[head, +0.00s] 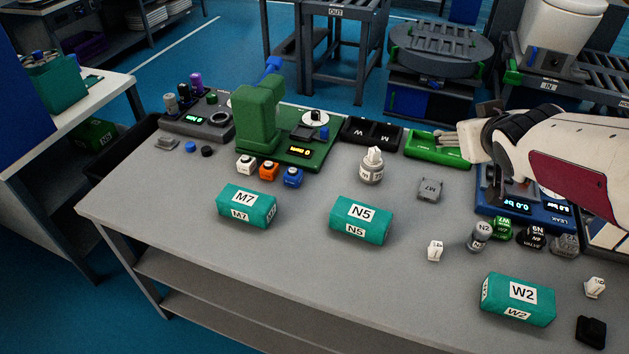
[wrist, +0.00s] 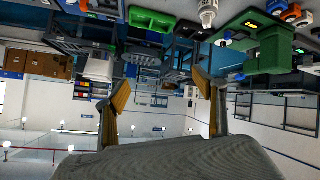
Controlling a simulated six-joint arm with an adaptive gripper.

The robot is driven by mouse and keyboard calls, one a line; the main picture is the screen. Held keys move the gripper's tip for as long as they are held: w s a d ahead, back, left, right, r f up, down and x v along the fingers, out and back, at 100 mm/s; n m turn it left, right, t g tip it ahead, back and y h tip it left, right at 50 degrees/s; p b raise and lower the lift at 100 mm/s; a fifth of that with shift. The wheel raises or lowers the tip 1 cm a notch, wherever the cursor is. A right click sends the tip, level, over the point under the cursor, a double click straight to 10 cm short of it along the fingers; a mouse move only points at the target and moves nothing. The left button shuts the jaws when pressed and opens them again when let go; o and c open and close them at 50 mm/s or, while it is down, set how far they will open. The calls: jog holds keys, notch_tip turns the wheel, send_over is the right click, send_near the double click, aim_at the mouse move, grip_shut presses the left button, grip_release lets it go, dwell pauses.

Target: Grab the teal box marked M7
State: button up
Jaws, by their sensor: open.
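The teal box marked M7 (head: 246,206) lies on the grey table, left of the middle, with white labels on its top and front. A teal box marked N5 (head: 361,220) lies to its right, and a teal box marked W2 (head: 517,299) lies near the front right. My gripper (head: 452,139) is above the back right of the table, far from the M7 box. In the wrist view my gripper (wrist: 160,105) shows two yellow-padded fingers spread apart with nothing between them. The wrist view looks upside down across the room, and I cannot make out the M7 box there.
A green press machine (head: 258,118) stands behind the M7 box. Small white, orange and blue blocks (head: 269,171) sit between them. A grey bottle (head: 372,168) stands behind N5. Weights and small parts crowd the right side. The table front left is clear.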

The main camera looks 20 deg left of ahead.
jog(key=w+a+f+n+y, duration=0.2)
jog(key=w+a, duration=0.2)
jog(key=a, duration=0.2)
jog(key=w+a+f+n+y, duration=0.2)
jog(key=w+a+f, duration=0.1)
jog(key=a, duration=0.3)
jog(key=n+g+y, duration=0.6)
jog(key=y, duration=0.1)
send_over(254, 200)
jog(key=w+d, duration=0.9)
jog(key=d, duration=0.2)
notch_tip(254, 200, down, 15)
jog(key=s+a+f+g, duration=0.1)
jog(key=s+a+f, duration=0.1)
jog(key=s+a+f+n+g+y, duration=0.1)
jog(key=s+a+f+g, duration=0.1)
jog(key=s+f, duration=0.1)
jog(key=s+a+f+n+g, duration=0.1)
jog(key=s+a+f+g, duration=0.1)
jog(key=s+f, duration=0.1)
jog(key=shift+s+f+y, duration=0.25)
jog(key=shift+y, duration=0.05)
jog(key=shift+s+f, duration=0.25)
jog(key=shift+s, duration=0.05)
jog(key=shift+a, duration=0.1)
jog(key=shift+x, duration=1.25)
